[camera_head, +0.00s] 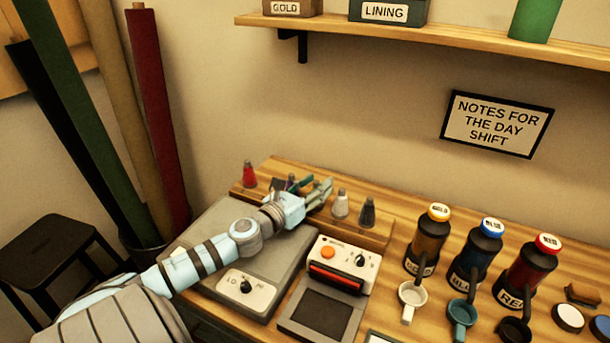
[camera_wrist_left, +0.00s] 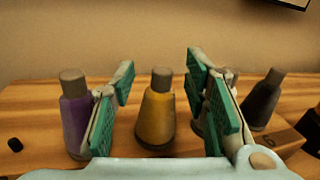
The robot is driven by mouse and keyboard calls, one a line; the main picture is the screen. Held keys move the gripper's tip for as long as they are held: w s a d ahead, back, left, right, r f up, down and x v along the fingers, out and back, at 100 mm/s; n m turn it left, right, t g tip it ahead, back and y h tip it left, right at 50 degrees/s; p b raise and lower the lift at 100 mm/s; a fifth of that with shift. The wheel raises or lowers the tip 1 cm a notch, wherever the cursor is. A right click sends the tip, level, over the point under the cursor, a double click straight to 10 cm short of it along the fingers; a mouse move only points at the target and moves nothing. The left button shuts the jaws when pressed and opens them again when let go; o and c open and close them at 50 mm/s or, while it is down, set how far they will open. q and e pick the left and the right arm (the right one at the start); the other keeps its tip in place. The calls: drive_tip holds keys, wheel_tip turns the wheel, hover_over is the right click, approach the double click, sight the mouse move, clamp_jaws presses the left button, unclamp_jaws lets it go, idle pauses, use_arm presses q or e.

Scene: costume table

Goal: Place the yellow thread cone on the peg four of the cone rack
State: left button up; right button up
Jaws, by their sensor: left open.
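The yellow thread cone (camera_wrist_left: 157,112) stands upright in the left wrist view, with a grey tip on top. My left gripper (camera_head: 318,190) is open; in the left wrist view its green-padded fingers lie on either side of the yellow cone, with gaps visible. In the head view my gripper hides this cone. A purple cone (camera_wrist_left: 75,118) stands left of the fingers and a dark grey cone (camera_wrist_left: 262,100) right of them. My right gripper is out of view.
A red cone (camera_head: 249,175), a white cone (camera_head: 340,206) and the dark cone (camera_head: 367,213) stand along the rack. A grey machine (camera_head: 330,285) with a red bar is in front. Labelled bottles (camera_head: 472,262) and cups (camera_head: 411,297) fill the right side.

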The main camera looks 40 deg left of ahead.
sight(313, 188)
use_arm(q)
drive_tip(key=shift+s+f+b, duration=0.25)
drive_tip(key=shift+s+b, duration=0.25)
drive_tip(key=shift+s, duration=0.1)
drive_tip(key=shift+s+f+b, duration=0.2)
drive_tip(key=shift+s+b, duration=0.25)
drive_tip(key=shift+s, duration=0.1)
drive_tip(key=shift+s+d+r, duration=0.1)
drive_tip(key=shift+s+r, duration=0.1)
drive_tip(key=shift+s, duration=0.7)
drive_tip(key=s+p, duration=0.1)
drive_tip(key=s, duration=0.1)
drive_tip(key=s+p, duration=0.3)
drive_tip(key=s, duration=0.2)
drive_tip(key=shift+d+r, duration=0.25)
drive_tip(key=shift+r, duration=0.15)
drive_tip(key=shift+s, duration=0.35)
drive_tip(key=shift+f, duration=0.15)
